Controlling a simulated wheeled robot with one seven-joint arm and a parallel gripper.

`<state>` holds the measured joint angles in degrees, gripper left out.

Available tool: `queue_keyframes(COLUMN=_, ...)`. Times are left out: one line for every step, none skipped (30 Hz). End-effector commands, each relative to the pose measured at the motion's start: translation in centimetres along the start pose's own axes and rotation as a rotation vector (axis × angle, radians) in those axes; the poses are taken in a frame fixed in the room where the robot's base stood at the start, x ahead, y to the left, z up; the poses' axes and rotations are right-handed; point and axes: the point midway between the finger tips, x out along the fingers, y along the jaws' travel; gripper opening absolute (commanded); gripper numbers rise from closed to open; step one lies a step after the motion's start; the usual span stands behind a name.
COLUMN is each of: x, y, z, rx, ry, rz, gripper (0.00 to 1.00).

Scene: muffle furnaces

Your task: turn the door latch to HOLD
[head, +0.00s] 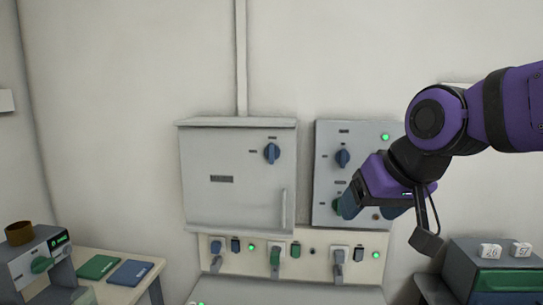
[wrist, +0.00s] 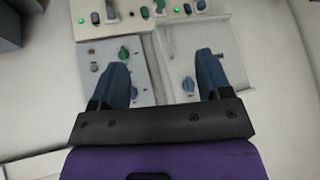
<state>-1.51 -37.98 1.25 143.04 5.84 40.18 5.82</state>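A grey cabinet (head: 222,185) hangs on the wall with a closed door and a vertical handle (head: 284,208). A blue knob (head: 272,153) sits at its upper right, with small labels above it and to its left that I cannot read; it looks like the door latch. It also shows in the wrist view (wrist: 188,84). My gripper (head: 372,210) is open and empty, to the right of and below this knob, in front of the neighbouring panel. In the wrist view my gripper (wrist: 163,66) has its two blue fingers wide apart.
A switch strip (head: 318,271) runs below. A table (head: 93,262) stands left; a dark box (head: 495,268) stands right.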

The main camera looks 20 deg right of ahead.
Motion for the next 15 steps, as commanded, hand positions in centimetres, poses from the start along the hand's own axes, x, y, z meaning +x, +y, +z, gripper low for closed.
queue_keyframes(x=1.0, y=-1.1, z=-1.9, rx=0.047, ry=0.041, rz=-0.032, gripper=0.83)
queue_keyframes(x=1.6, y=-1.9, z=-3.1, rx=0.083, ry=0.071, rz=-0.054, gripper=0.9)
queue_keyframes(x=2.3, y=-2.8, z=-4.8, rx=0.134, ry=0.113, rz=-0.083, gripper=0.98)
queue_keyframes(x=2.9, y=-3.4, z=-6.0, rx=0.175, ry=0.144, rz=-0.104, gripper=0.98)
queue_keyframes(x=3.4, y=-4.1, z=-7.1, rx=0.215, ry=0.174, rz=-0.125, gripper=0.98)
queue_keyframes(x=4.1, y=-4.9, z=-8.6, rx=0.269, ry=0.212, rz=-0.153, gripper=0.98)
queue_keyframes(x=4.6, y=-5.5, z=-9.8, rx=0.311, ry=0.242, rz=-0.173, gripper=0.98)
queue_keyframes(x=5.2, y=-6.0, z=-10.8, rx=0.352, ry=0.27, rz=-0.192, gripper=0.98)
queue_keyframes(x=5.9, y=-6.7, z=-12.2, rx=0.411, ry=0.308, rz=-0.218, gripper=0.98)
queue_keyframes(x=6.4, y=-7.2, z=-13.3, rx=0.455, ry=0.336, rz=-0.236, gripper=0.98)
queue_keyframes(x=7.0, y=-7.7, z=-14.3, rx=0.5, ry=0.365, rz=-0.255, gripper=0.98)
queue_keyframes(x=7.7, y=-8.2, z=-15.5, rx=0.559, ry=0.4, rz=-0.278, gripper=0.98)
queue_keyframes(x=8.2, y=-8.6, z=-16.5, rx=0.605, ry=0.429, rz=-0.295, gripper=0.98)
queue_keyframes(x=8.8, y=-8.9, z=-17.4, rx=0.65, ry=0.456, rz=-0.31, gripper=0.98)
queue_keyframes(x=9.6, y=-9.3, z=-18.4, rx=0.711, ry=0.493, rz=-0.33, gripper=0.98)
